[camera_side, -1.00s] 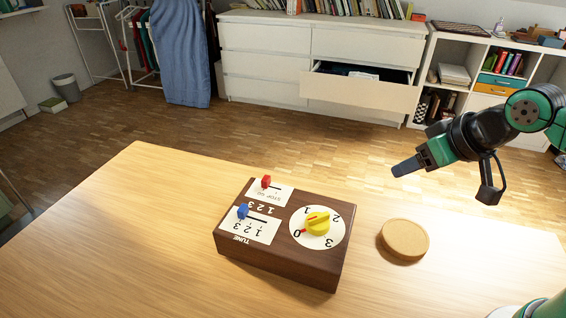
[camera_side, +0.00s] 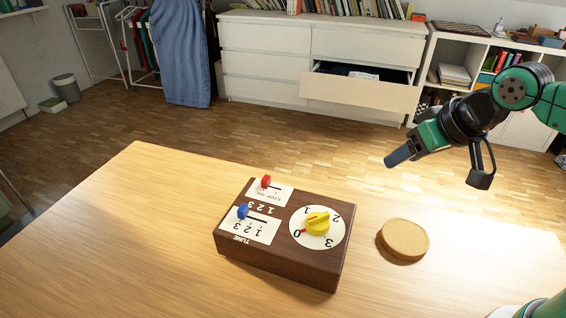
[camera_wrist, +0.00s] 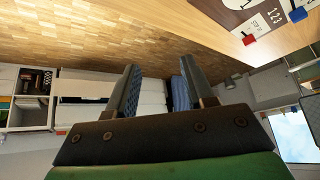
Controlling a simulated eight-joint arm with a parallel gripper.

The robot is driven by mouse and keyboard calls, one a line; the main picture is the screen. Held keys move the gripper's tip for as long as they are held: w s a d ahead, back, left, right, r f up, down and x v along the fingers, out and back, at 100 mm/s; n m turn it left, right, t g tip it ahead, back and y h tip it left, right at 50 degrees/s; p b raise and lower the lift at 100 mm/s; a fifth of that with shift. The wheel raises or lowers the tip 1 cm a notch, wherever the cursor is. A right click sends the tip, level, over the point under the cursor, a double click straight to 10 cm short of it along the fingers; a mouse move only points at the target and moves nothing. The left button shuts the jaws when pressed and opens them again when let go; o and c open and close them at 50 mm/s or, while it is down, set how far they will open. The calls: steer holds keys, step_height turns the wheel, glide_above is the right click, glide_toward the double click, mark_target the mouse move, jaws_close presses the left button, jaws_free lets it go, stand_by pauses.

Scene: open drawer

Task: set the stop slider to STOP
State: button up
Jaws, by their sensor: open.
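A dark brown box (camera_side: 290,264) sits on the wooden table, and part of it shows in the wrist view (camera_wrist: 231,18). Its stop slider has a red knob (camera_side: 266,181) at the left end of a short slot, on a white plate with upside-down lettering too small to read surely. The red knob also shows in the wrist view (camera_wrist: 249,39). My gripper (camera_side: 390,160) is up in the air, right of and well away from the box, touching nothing. In the wrist view its two fingers (camera_wrist: 158,82) are apart with nothing between them.
The box also bears a blue slider knob (camera_side: 243,211) and a yellow dial (camera_side: 318,223) with its red pointer near 0. A round cork-coloured disc (camera_side: 404,238) lies right of the box. The table's left side is clear. An open drawer (camera_side: 360,92) is in the background.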

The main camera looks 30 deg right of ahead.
steer(key=w+a+r+m+g, duration=0.2)
steer(key=w+a+r+m, duration=0.15)
steer(key=w, duration=0.25)
steer(key=m+g, duration=0.4)
steer(key=m, duration=0.1)
glide_above(266, 178)
steer(key=f, duration=0.5)
steer(key=shift+d+f, duration=0.2)
steer(key=shift+d, duration=0.1)
steer(key=shift+a+f+g, duration=0.3)
steer(key=shift+a+f, duration=0.05)
steer(key=shift+f, duration=2.8)
jaws_close()
